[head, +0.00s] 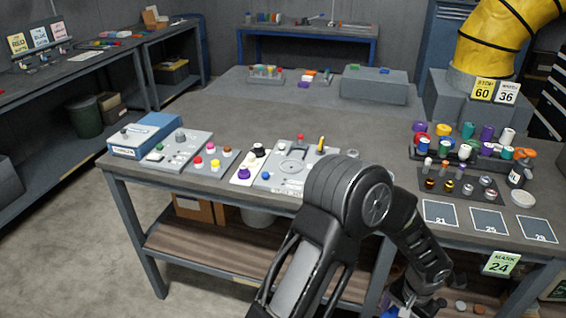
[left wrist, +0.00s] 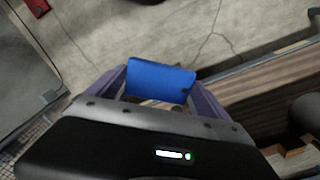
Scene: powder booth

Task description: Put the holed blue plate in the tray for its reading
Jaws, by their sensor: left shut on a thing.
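My left gripper (left wrist: 158,85) is shut on the blue plate (left wrist: 160,80), which shows between the two purple-grey fingers in the left wrist view. A small dark spot near the plate's right edge may be its hole. In the head view the left gripper (head: 408,303) is low at the bottom edge, below the bench front, and mostly cut off. Three flat grey squares with white borders and small numbers, seemingly the trays, lie at the bench's right front: left (head: 440,212), middle (head: 487,220) and right (head: 537,229). They look empty. My right gripper is not in view.
A grey device with a round dial (head: 292,165) sits mid-bench behind my arm. A rack of coloured jars (head: 465,150) and a dark board of metal pieces (head: 458,187) stand behind the squares.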

